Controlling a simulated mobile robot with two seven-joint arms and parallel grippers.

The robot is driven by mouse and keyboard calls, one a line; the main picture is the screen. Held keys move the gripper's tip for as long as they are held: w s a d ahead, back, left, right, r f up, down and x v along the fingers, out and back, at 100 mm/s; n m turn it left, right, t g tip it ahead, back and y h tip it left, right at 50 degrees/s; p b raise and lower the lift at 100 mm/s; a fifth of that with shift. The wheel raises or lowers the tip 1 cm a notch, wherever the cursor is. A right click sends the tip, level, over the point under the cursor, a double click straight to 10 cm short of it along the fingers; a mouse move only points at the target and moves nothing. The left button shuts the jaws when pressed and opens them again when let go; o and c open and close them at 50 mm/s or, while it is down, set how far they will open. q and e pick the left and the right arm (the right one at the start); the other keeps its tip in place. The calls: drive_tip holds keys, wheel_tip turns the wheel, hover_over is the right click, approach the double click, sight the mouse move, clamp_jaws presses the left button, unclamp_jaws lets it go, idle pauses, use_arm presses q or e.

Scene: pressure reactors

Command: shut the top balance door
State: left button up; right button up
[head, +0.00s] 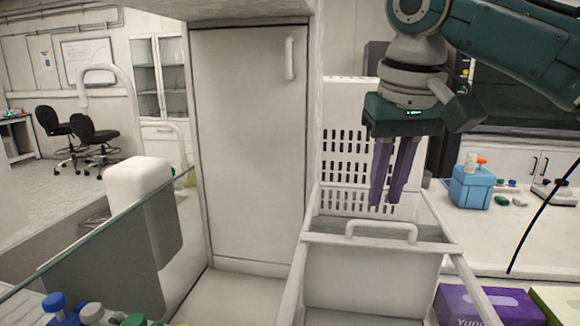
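I cannot clearly make out a balance or its top door in the head view. My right gripper (384,204) hangs from the upper right with its two purple fingers pointing down. A narrow gap shows between the fingers, and nothing is held there. It appears above and behind a white open-topped frame (372,270) with a loop handle (381,230); whether this frame belongs to the balance I cannot tell. My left gripper is not in view.
A glass edge (100,226) crosses the lower left, by a white rounded block (137,178). Coloured caps (56,303) show below it. A tall white cabinet (250,150) stands centre. A blue box (472,187) sits on the right bench; a purple box (487,307) is lower right.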

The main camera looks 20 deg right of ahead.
drive_tip(key=w+r+m, duration=0.1)
drive_tip(key=r, duration=0.1)
drive_tip(key=w+d+r+m+p, duration=0.1)
drive_tip(key=w+r+m, duration=0.1)
drive_tip(key=shift+d+r+h, duration=0.15)
drive_tip(key=shift+r+h, duration=0.05)
drive_tip(key=shift+h, duration=0.2)
clamp_jaws()
approach(371, 219)
drive_tip(key=x, duration=0.5)
drive_tip(key=shift+d+f, duration=0.1)
drive_tip(key=shift+f, duration=0.2)
drive_tip(key=shift+s+a+r+p, duration=0.3)
drive_tip(key=shift+s+p, duration=0.2)
drive_tip(key=shift+p, duration=0.6)
drive_tip(key=shift+s+a+r+p, duration=0.15)
drive_tip(key=shift+s+a+p, duration=0.4)
drive_tip(key=shift+s+p, duration=0.35)
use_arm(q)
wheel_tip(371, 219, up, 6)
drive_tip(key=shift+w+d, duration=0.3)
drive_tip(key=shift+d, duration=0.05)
use_arm(e)
drive_tip(key=shift+s+a, duration=0.15)
drive_tip(key=shift+s, duration=0.05)
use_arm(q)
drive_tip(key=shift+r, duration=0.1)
